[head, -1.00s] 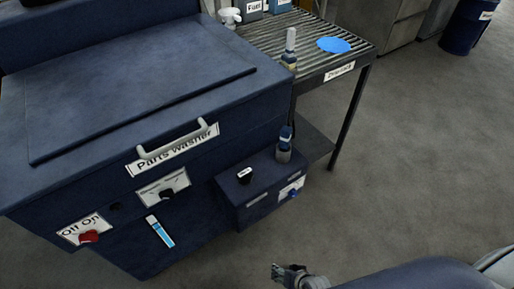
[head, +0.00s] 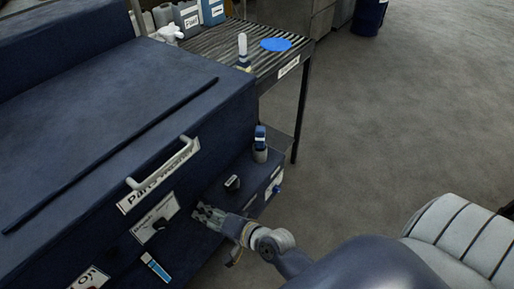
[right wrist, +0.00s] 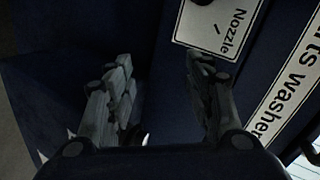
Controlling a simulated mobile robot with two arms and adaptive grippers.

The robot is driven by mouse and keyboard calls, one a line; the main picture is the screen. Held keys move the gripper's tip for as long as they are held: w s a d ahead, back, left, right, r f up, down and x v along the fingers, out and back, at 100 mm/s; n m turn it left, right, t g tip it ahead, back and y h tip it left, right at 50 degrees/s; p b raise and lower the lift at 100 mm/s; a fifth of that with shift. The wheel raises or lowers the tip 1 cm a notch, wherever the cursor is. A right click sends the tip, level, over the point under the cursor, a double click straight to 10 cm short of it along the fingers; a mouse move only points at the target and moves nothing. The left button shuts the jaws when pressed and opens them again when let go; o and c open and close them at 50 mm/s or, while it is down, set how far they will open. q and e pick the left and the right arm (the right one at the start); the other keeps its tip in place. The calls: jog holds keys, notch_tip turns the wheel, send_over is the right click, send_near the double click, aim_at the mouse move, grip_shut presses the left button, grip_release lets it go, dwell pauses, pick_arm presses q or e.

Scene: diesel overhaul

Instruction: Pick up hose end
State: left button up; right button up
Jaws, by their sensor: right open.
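I cannot make out a hose end for certain in either view. A small blue box (head: 245,195) juts from the front of the blue parts washer (head: 120,110). On the box stand a short black piece with a pale top (head: 232,183) and an upright grey and blue fitting (head: 260,145). My right gripper (head: 205,214) is at the washer's front, beside the near end of the box. In the right wrist view my right gripper (right wrist: 160,85) is open, with nothing seen between its fingers. My left gripper is not in view.
The washer has a handle (head: 162,162) above a nozzle control plate (head: 153,228). A slatted rack (head: 215,42) behind holds a white-topped bottle (head: 242,50) and a blue disc (head: 275,44). Open floor (head: 390,120) lies to the right.

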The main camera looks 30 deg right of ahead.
aim_at(260, 136)
jog(key=w+d+r+m+t+h, duration=0.6)
jog(key=w+r+m, duration=0.25)
jog(key=m, duration=0.65)
jog(key=w+d+m+g+h, duration=0.1)
jog(key=d+m+h, duration=0.2)
jog(key=d+m, duration=0.2)
jog(key=d+f+m+g+h, duration=0.1)
jog(key=d+m+h, duration=0.3)
jog(key=d+m, duration=0.2)
jog(key=w+d+m+g+h, duration=0.1)
jog(key=d+m+h, duration=0.2)
jog(key=d+m, duration=0.2)
jog(key=shift+w+d+f+m+g, duration=0.1)
jog(key=shift+w+m+g, duration=0.1)
jog(key=shift+m, duration=0.45)
jog(key=shift+w+d+f+m+g, duration=0.1)
jog(key=shift+m+g, duration=0.1)
jog(key=shift+m, duration=0.45)
jog(key=shift+w+d+r, duration=0.15)
jog(key=shift+w+d, duration=0.25)
jog(key=x, duration=0.4)
jog(key=shift+d, duration=0.35)
